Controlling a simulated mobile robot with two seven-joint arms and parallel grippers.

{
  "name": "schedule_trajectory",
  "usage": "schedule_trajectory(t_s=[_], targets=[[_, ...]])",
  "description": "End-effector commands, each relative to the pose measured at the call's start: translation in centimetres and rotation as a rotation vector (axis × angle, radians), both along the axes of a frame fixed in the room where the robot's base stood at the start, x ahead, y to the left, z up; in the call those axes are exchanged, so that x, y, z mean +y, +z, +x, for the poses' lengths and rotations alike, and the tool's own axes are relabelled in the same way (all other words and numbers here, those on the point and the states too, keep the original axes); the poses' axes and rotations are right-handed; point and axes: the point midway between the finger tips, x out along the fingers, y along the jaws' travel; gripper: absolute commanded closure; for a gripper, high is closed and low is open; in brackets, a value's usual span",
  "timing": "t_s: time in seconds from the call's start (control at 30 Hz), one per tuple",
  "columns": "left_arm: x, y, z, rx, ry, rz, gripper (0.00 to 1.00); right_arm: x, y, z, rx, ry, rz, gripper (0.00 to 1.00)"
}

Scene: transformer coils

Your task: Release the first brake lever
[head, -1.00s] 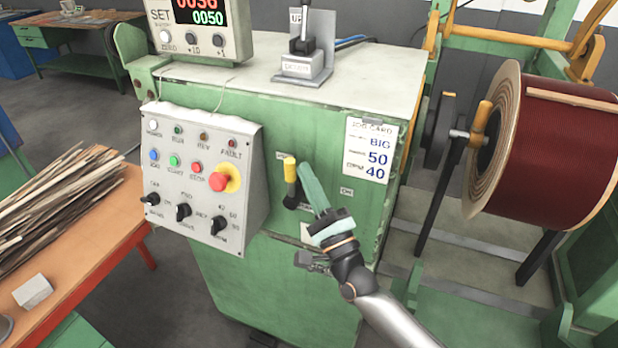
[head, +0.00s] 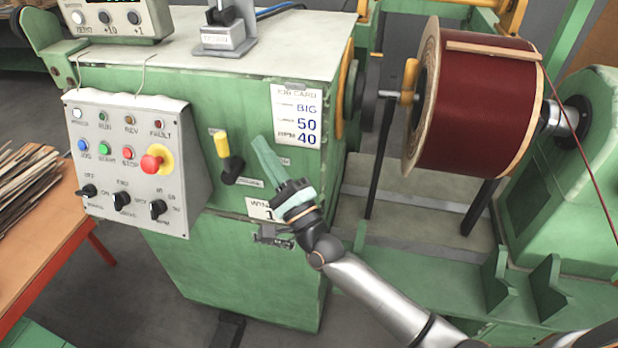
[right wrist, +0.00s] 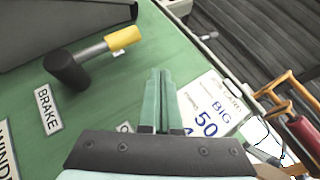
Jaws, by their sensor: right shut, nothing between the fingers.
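The brake lever has a yellow grip (head: 222,145) and a black base on the green cabinet front. In the head view the grip points up, leaning slightly left. In the right wrist view the lever (right wrist: 120,39) lies to the upper left of my fingers, above a "BRAKE" label (right wrist: 47,109). My right gripper (head: 258,143) is shut and empty, with its green fingers pointing up beside the lever, on its right. A gap shows between fingers and lever in both views. My left gripper is not in view.
A control panel (head: 120,120) with a red stop button (head: 151,163) juts out left of the lever. A job card (head: 297,117) is right of my fingers. A wire spool (head: 480,95) stands farther right. A table (head: 45,225) with strips is at left.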

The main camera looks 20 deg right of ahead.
Motion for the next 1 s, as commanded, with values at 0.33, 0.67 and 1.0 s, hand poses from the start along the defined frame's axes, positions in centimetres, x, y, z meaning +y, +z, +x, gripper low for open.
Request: schedule_trajectory(t_s=[0.33,0.67,1.0], targets=[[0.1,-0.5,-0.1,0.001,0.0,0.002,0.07,-2.6,-0.3,-6.5,0.004,0.0,-0.003,1.0],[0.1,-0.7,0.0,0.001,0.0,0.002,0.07,-3.6,-0.1,-8.8,0.003,-0.001,-0.003,1.0],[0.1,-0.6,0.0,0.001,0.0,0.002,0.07,-3.6,-0.1,-8.8,0.003,0.0,-0.002,1.0]])
